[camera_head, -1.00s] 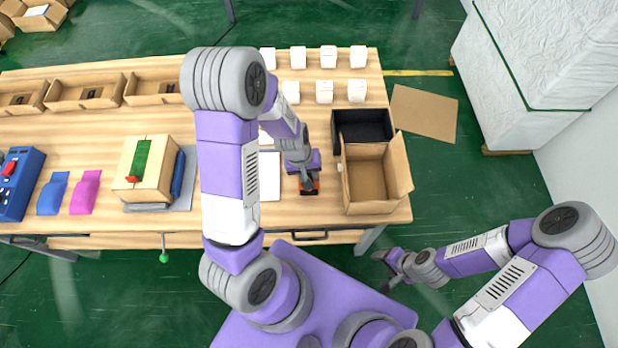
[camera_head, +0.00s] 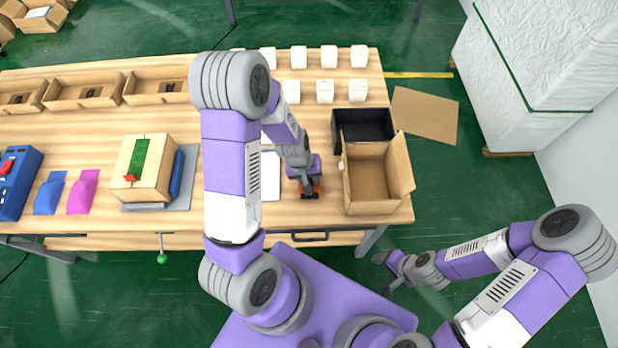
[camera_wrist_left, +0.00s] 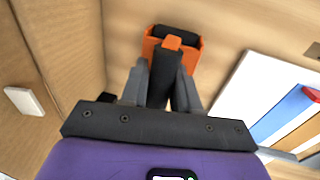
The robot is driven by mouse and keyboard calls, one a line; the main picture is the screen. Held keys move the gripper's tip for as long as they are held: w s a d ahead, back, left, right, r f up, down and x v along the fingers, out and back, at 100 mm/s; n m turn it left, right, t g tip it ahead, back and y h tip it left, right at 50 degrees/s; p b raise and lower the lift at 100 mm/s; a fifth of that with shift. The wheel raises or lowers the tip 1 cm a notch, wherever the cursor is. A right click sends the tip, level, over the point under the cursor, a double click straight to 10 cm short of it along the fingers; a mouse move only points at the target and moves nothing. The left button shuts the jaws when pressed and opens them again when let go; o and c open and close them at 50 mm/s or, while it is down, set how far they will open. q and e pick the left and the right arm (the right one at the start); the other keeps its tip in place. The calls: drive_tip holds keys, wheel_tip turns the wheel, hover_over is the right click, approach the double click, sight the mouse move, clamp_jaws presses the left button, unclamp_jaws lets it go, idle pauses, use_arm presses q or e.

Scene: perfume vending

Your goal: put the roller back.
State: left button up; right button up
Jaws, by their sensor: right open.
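The roller (camera_wrist_left: 166,72), with a black handle and orange parts, is at the top middle of the left wrist view. In the head view its orange part (camera_head: 315,187) shows low over the front part of the table, left of the open cardboard box. My left gripper (camera_wrist_left: 164,75) has its two grey fingers on either side of the black handle and looks shut on it. I cannot tell whether the roller touches the tabletop. My right gripper (camera_head: 386,272) is open and empty, off the table at its front right.
The open cardboard box (camera_head: 402,165) and a black box (camera_head: 362,113) stand right of the left gripper. A white sheet (camera_head: 271,176) lies to its left. Several white boxes (camera_head: 328,57) stand at the back. A carton (camera_head: 163,165) sits further left on the wooden table (camera_head: 120,222).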

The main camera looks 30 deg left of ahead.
use_arm(q)
drive_tip(key=o, duration=0.4)
drive_tip(key=shift+s+f, duration=0.35)
drive_tip(key=shift+f, duration=0.05)
drive_tip(key=shift+c, duration=0.2)
drive_tip(key=shift+s, duration=0.1)
drive_tip(key=shift+r+p, duration=0.55)
drive_tip(key=shift+p, duration=0.05)
drive_tip(key=w+p+v, duration=0.1)
drive_tip(key=p+v, duration=0.2)
drive_tip(key=v, duration=0.9)
drive_tip(key=shift+r, duration=0.2)
